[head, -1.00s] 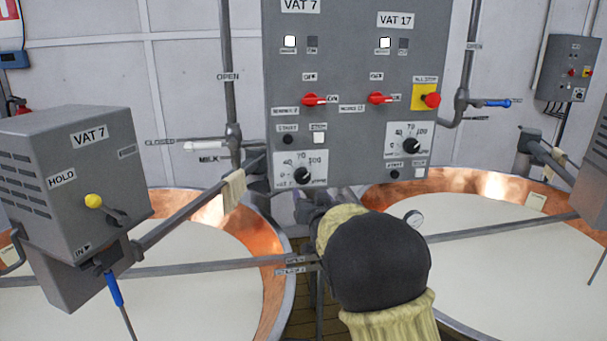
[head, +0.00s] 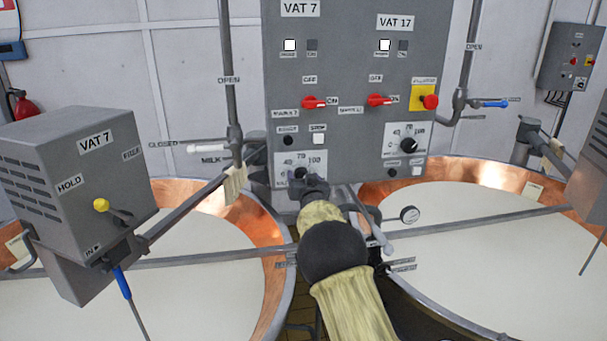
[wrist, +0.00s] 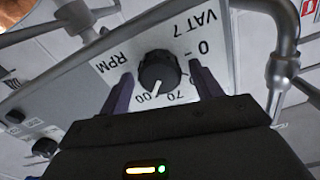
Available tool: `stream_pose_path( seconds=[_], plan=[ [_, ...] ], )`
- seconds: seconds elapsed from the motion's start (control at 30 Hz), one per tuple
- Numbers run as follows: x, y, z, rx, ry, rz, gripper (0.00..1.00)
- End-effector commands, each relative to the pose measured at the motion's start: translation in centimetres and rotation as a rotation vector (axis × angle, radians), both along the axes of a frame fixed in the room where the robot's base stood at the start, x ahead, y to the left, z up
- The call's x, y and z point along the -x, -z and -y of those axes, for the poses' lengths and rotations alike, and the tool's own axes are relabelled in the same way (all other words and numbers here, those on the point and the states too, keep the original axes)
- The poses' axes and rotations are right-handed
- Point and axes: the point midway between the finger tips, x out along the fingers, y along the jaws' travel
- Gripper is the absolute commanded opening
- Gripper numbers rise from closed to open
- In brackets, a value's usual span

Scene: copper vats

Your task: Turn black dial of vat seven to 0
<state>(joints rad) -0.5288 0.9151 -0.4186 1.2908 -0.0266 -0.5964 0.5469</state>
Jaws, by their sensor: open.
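The black dial of vat seven sits on a white scale plate marked 0, 70 and 100 in the wrist view (wrist: 158,72), which shows the panel upside down. Its white pointer lies between 70 and 100. The dial also shows in the head view (head: 300,172), low on the VAT 7 side, partly covered by my gripper. My gripper (wrist: 164,90) is open, with one dark finger on each side of the dial; gaps show between the fingers and the dial. In the head view my gripper (head: 308,183) is in front of the dial's plate.
The grey control panel (head: 350,75) carries red switches (head: 314,102), a red stop button (head: 431,102) and the VAT 17 dial (head: 409,146). Copper vats of milk (head: 215,240) stand left and right, with rails across them. A valve pipe (head: 230,60) rises left of the panel.

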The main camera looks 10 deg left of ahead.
Motion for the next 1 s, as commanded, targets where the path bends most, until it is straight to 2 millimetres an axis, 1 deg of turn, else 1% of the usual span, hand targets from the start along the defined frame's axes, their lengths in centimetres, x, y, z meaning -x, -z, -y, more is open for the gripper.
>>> stream_pose_path(
  seconds=[0.3, 0.33, 0.47, 0.5, 0.53, 0.57, 0.83, 1.0],
  plan=[
    [-0.24, 0.03, -0.07, 0.000, 0.000, 0.000, 0.65],
    [-0.24, 0.02, -0.07, 0.000, 0.000, 0.000, 0.63],
    [-0.23, 0.02, -0.08, 0.000, 0.000, 0.000, 0.37],
    [-0.23, 0.02, -0.08, 0.000, 0.000, 0.000, 0.29],
    [-0.23, 0.02, -0.08, 0.000, 0.000, 0.000, 0.23],
    [-0.23, 0.02, -0.08, 0.000, 0.000, 0.000, 0.20],
    [-0.23, 0.14, -0.08, 0.013, 0.000, 0.004, 0.20],
    [-0.21, 0.32, -0.10, 0.058, -0.001, 0.018, 0.20]
  ],
)
